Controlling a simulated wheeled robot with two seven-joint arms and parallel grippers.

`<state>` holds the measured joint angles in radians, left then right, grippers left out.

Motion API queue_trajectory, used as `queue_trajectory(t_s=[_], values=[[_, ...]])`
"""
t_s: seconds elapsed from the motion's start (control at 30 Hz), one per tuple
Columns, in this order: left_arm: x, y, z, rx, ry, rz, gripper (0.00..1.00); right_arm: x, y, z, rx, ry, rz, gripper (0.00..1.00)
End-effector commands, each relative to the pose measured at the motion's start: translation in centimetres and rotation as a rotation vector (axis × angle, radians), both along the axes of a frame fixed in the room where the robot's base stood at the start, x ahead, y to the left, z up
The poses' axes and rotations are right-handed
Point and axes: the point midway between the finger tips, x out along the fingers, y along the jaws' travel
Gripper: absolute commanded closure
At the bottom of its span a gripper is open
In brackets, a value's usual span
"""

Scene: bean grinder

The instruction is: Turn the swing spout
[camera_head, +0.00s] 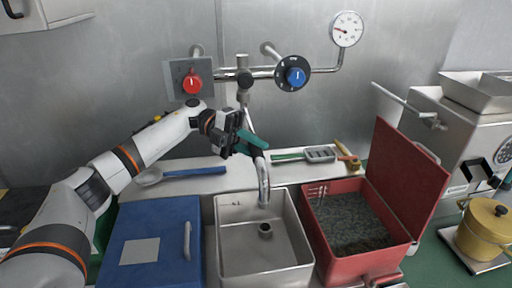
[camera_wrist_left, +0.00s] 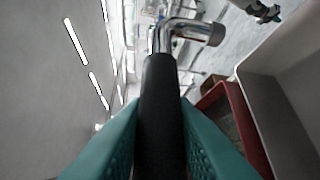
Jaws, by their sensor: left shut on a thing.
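The swing spout is a chrome pipe (camera_head: 263,180) that bends down over the sink basin (camera_head: 228,203). My left gripper (camera_head: 252,140), with teal fingers, is at the upper part of the spout, below the wall pipes. In the left wrist view its fingers (camera_wrist_left: 160,130) are shut on both sides of a black grip (camera_wrist_left: 160,90) on the spout. The chrome bend and outlet (camera_wrist_left: 205,32) show beyond the grip. In the head view the fingers and hand hide the held part.
A red knob (camera_head: 193,84), a blue knob (camera_head: 296,76) and a gauge (camera_head: 346,29) are on the wall pipes. A blue-lidded box (camera_head: 155,220) is left of the sink. An open red bin (camera_head: 330,255) is on the right, with a yellow pot (camera_head: 484,232) beyond.

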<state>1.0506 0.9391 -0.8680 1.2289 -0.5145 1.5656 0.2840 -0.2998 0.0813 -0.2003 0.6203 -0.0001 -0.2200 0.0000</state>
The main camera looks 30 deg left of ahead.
Motion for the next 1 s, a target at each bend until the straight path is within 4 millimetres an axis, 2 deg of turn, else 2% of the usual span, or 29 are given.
queue_trajectory(t_s=[0.13, 0.17, 0.3, 0.67, 0.77, 1.0], values=[[0.0, 0.0, -0.1, 0.002, 0.002, 0.0, 1.0, 0.0, -0.1, 0.0, -0.001, 0.001, 0.0, 1.0], [0.0, 0.0, -0.1, 0.002, 0.002, 0.0, 0.76, 0.0, -0.1, 0.0, -0.001, 0.001, 0.0, 1.0], [0.0, 0.0, -0.1, 0.001, 0.001, 0.0, 0.56, 0.0, -0.1, 0.0, -0.001, 0.001, 0.0, 1.0], [0.1, 0.5, -0.1, 0.0, 0.0, 0.001, 0.56, 0.0, -0.1, -0.4, -0.001, 0.001, 0.0, 1.0], [0.3, 1.8, 0.0, 0.0, -0.002, 0.004, 0.56, 0.0, -0.1, -1.0, -0.001, 0.001, 0.0, 1.0], [1.1, 6.9, 0.6, -0.002, -0.003, 0.006, 0.56, 0.0, 0.1, -3.1, 0.001, 0.0, -0.001, 1.0]])
